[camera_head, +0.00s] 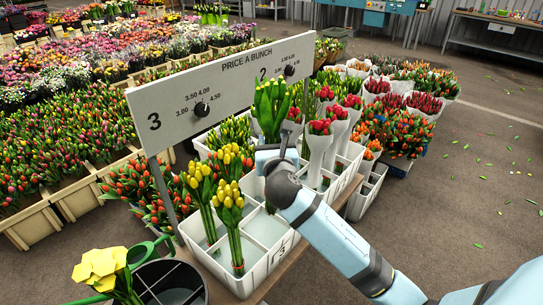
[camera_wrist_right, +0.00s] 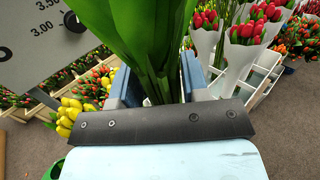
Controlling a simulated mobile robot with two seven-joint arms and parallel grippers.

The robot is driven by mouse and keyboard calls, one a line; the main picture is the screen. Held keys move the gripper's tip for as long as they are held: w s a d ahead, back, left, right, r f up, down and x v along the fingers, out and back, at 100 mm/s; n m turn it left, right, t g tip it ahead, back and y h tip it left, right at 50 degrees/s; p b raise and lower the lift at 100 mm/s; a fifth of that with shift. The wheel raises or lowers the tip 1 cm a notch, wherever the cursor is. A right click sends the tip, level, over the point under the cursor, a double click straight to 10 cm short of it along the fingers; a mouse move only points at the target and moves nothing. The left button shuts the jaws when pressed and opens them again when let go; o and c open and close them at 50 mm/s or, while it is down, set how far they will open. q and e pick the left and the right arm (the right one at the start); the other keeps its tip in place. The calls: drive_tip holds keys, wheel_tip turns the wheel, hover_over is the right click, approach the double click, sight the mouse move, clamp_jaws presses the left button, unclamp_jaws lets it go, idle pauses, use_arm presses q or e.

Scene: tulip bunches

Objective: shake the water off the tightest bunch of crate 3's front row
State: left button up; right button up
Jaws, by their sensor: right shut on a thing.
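The white crate marked 3 (camera_head: 252,283) stands below the price board. My left gripper is out of view.
The price board (camera_head: 220,85) stands close behind the held bunch. White-wrapped red tulips (camera_head: 320,140) stand to the right. A dark divided bucket (camera_head: 170,285) and green watering can (camera_head: 140,252) are at front left. The floor at right is open.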

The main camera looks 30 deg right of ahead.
drive_tip(key=shift+r, duration=0.4)
wheel_tip(320, 180, down, 6)
wheel_tip(320, 180, up, 6)
drive_tip(key=shift+r, duration=0.1)
wheel_tip(320, 180, down, 6)
drive_tip(key=shift+a+r, duration=0.1)
drive_tip(key=shift+r, duration=0.05)
